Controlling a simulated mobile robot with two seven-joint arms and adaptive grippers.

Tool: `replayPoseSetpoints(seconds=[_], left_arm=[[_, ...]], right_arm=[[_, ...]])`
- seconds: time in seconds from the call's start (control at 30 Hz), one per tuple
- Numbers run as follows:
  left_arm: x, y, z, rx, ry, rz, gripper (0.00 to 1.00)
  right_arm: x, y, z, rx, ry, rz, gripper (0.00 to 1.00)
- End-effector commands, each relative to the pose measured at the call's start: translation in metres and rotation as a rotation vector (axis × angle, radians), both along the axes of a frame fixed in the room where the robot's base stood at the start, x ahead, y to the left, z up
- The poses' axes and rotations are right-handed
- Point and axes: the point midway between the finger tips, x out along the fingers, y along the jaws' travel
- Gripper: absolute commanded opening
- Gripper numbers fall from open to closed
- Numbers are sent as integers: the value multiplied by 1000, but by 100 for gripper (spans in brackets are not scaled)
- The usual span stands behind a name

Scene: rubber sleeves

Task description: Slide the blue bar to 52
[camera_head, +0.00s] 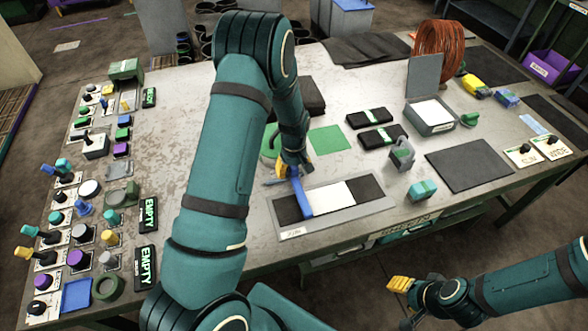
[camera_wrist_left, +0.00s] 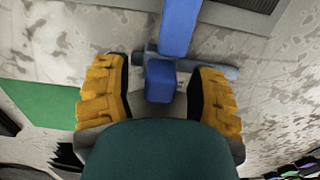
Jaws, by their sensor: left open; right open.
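The blue bar (camera_head: 302,197) lies across the left part of a light panel (camera_head: 378,207) with black and white fields on the table. My left gripper (camera_head: 287,172) is at the bar's far end. In the left wrist view the open yellow fingers (camera_wrist_left: 158,97) stand on either side of a blue block (camera_wrist_left: 160,78) at the bar's end, with visible gaps. A grey-blue crosspiece (camera_wrist_left: 215,66) lies behind the block. My left arm hides much of the table's middle. Any scale numbers are too small to read. My right gripper (camera_head: 402,287) is open and empty, off the table's front edge.
Green mats (camera_head: 329,139), two black packs (camera_head: 377,137) and a grey clamp-like piece (camera_head: 402,154) lie near the panel. A grey box (camera_head: 431,115) and an orange coil (camera_head: 439,50) stand at the back right. Knobs and switches crowd the left edge. A teal block (camera_head: 422,190) lies right of the panel.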

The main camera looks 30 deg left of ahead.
Motion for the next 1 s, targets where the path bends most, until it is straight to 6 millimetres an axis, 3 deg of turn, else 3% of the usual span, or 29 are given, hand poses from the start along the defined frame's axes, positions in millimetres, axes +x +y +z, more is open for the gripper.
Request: replayPoseSetpoints(seconds=[0.03,0.17,0.2,0.47,0.8,1.0], left_arm=[[0,0,0,0,0,0,49],[0,0,0,0,0,0,4],[0,0,0,0,0,0,0],[-1,1,0,1,1,0,0],[-46,39,-1,0,4,4,0],[-52,43,-1,0,6,1,0]], right_arm=[[0,0,0,0,0,0,47],[0,0,0,0,0,0,47],[0,0,0,0,0,0,47],[0,0,0,0,-1,0,47],[0,0,-2,0,1,0,47],[0,0,-2,0,1,0,47]])
